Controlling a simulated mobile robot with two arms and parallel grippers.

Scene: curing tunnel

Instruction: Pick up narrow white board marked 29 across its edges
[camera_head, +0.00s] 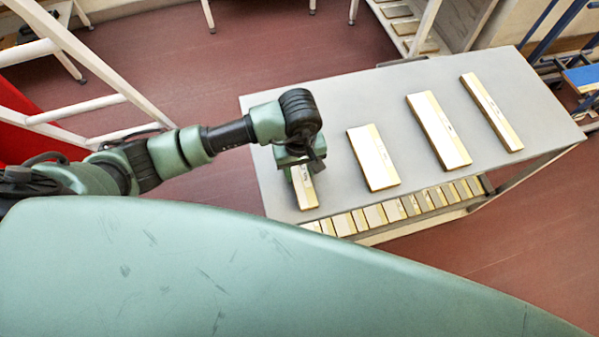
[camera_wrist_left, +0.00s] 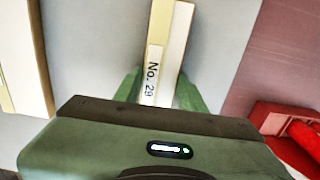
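The narrow board marked "No. 29" (camera_wrist_left: 171,45) is white with a cream strip, and its label shows in the left wrist view. In the head view it is the leftmost board (camera_head: 304,186) on the grey table (camera_head: 350,95), lying flat with its far part hidden under my left gripper. My left gripper (camera_head: 299,162) is over this board. In the left wrist view its green fingers (camera_wrist_left: 160,80) stand one on each side of the board, across its long edges. They look open, with a small gap at the left; contact at the right is unclear. My right gripper is not in view.
Three other boards lie apart on the table: a wide one (camera_head: 373,158), a longer one (camera_head: 438,130) and a narrow one (camera_head: 491,111). A lower shelf holds several boards (camera_head: 375,215). A white frame (camera_head: 75,60) stands at left. A red object (camera_wrist_left: 295,130) shows beside the table.

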